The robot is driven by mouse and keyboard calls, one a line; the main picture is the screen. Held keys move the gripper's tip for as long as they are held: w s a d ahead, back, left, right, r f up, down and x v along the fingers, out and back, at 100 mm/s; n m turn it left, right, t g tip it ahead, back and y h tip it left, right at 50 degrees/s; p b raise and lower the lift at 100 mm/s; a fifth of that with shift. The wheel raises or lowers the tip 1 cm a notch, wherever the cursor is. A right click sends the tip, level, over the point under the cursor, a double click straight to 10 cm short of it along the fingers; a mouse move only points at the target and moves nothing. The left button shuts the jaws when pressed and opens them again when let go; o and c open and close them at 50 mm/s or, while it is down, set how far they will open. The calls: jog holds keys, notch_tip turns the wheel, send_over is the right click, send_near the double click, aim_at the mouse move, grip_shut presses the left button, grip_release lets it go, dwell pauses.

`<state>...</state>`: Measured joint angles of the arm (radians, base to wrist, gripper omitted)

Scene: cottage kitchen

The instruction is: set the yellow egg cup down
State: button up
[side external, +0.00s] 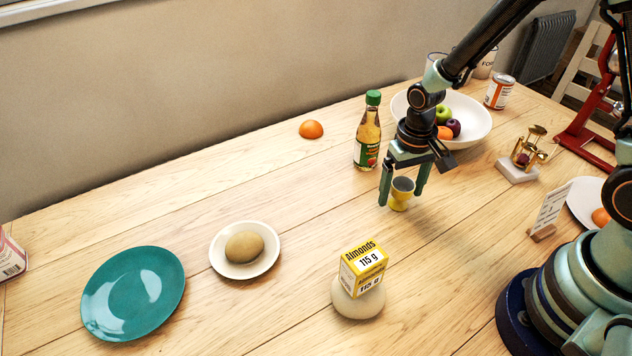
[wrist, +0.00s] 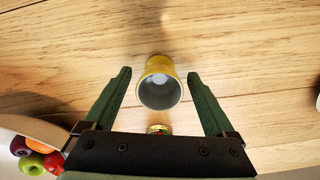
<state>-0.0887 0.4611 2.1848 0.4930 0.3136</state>
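The yellow egg cup (side external: 399,199) is upright, grey inside, and appears to stand on the wooden table (side external: 300,190) in the side view. My gripper (side external: 401,201) is open, pointing down, with one finger on each side of the cup. In the wrist view, the egg cup (wrist: 159,84) sits between the fingertips of my gripper (wrist: 159,74), its grey hollow facing the camera. Clear gaps show between the cup and both fingers there.
A green-capped bottle (side external: 367,135) stands behind left of my gripper, and a white fruit bowl (side external: 478,118) behind it. An almonds box (side external: 362,268) sits on a pale rounded object (side external: 357,303) in front. A small plate with a brown egg-shaped thing (side external: 244,247) lies left. Bare table surrounds the cup.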

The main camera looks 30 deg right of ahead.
jog(key=shift+r, duration=0.1)
jog(key=s+d+r+n+t, duration=0.1)
jog(key=s+r+t, duration=0.1)
jog(key=r, duration=0.9)
jog(key=s+d+r+n+t, duration=0.1)
jog(key=s+d+r+t, duration=0.1)
jog(key=r, duration=1)
jog(key=shift+s+r+n+t, duration=0.15)
jog(key=shift+s+n+t, duration=0.15)
jog(key=shift+s+t, duration=0.5)
